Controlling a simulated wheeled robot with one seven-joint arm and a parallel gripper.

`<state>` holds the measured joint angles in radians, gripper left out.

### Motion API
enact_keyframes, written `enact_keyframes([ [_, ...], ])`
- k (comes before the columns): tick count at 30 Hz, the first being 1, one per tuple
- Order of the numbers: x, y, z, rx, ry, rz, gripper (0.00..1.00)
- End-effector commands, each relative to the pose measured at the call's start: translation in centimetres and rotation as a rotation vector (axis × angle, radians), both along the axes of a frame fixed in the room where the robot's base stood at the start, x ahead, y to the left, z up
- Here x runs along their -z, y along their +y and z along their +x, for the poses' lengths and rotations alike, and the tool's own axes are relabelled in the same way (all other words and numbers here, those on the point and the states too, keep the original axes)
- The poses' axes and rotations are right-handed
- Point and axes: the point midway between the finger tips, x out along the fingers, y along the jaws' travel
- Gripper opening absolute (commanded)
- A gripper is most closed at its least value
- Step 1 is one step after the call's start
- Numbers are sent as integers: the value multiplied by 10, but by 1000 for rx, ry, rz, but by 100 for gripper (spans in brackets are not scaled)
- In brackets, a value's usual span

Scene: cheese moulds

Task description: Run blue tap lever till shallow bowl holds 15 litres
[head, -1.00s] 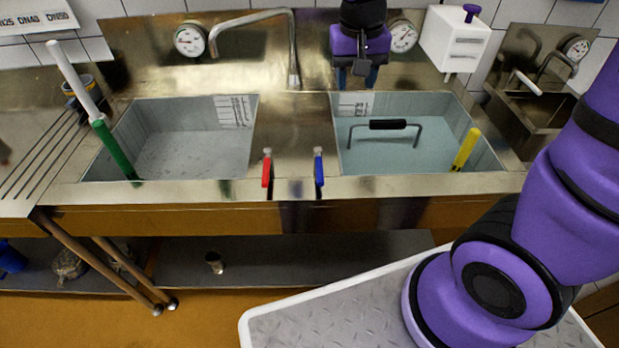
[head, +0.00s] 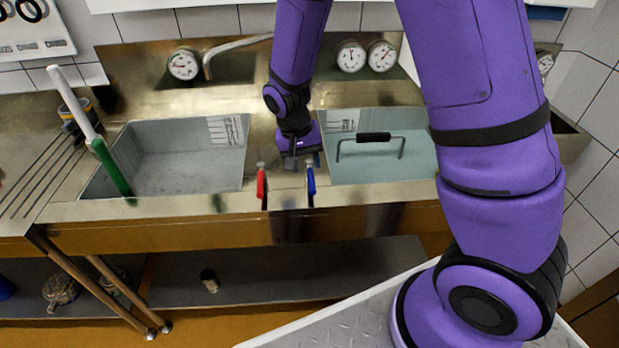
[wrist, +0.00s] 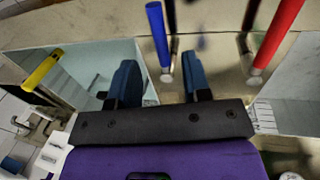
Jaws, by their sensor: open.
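The blue tap lever (head: 311,183) stands at the front of the steel strip between two basins, right of the red lever (head: 262,184). My gripper (head: 303,163) is open and empty, just behind the blue lever. In the wrist view the blue lever (wrist: 158,36) shows beyond and between the two parted blue fingers (wrist: 160,82); I cannot tell whether they touch it. The left basin (head: 185,172) has a bare grey floor; the right basin (head: 418,122) looks filled with bluish water. I cannot tell which is the shallow bowl.
A green-and-white stick (head: 108,165) leans in the left basin. Round gauges (head: 183,64) are on the back panel. The red lever is close beside the blue one.

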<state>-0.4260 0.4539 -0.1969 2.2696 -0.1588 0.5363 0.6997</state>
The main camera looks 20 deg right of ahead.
Motion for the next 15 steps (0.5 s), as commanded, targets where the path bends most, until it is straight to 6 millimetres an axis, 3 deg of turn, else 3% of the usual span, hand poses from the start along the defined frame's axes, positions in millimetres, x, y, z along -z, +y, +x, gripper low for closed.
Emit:
enact_keyframes([
  [6,36,-7,-3,1,3,-1,44],
  [15,56,-11,-4,0,0,0,44],
])
